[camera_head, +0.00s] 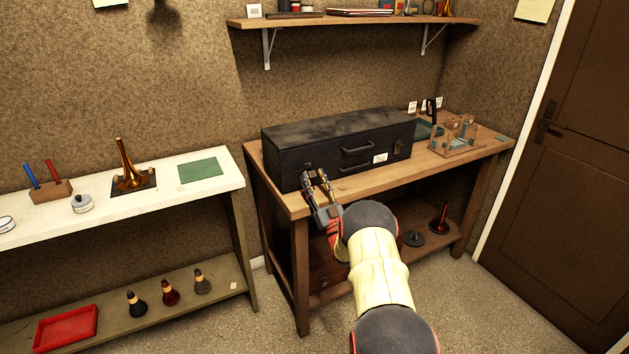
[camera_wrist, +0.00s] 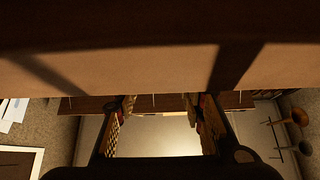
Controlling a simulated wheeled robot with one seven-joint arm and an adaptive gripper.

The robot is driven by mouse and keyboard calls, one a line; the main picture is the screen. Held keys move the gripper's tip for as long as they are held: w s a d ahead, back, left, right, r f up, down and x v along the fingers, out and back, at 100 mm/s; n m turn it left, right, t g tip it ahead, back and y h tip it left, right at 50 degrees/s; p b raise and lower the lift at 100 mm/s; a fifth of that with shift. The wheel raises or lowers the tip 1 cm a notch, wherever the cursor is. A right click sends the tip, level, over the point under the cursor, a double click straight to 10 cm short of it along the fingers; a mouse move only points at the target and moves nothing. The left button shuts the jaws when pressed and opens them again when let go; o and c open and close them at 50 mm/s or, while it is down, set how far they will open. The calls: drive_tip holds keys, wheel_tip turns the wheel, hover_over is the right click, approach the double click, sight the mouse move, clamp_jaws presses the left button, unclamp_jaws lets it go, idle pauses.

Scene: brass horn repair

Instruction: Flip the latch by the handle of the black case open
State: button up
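The black case (camera_head: 335,145) lies closed on the wooden workbench, its long front facing me. My gripper (camera_head: 316,177) is at the case's lower left front, above the bench's front edge. Its two fingers stand apart with nothing between them, also in the wrist view (camera_wrist: 161,108). I cannot tell whether a fingertip touches the case.
The workbench (camera_head: 365,186) has a wooden rack (camera_head: 455,138) right of the case. A white table (camera_head: 215,185) with a horn bell (camera_head: 128,170) stands at left. A wall shelf (camera_head: 350,20) hangs above. The door (camera_head: 560,170) is at right; carpet is clear in front.

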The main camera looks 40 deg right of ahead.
drive_tip(key=v, duration=1.2)
drive_tip(key=shift+c, duration=0.2)
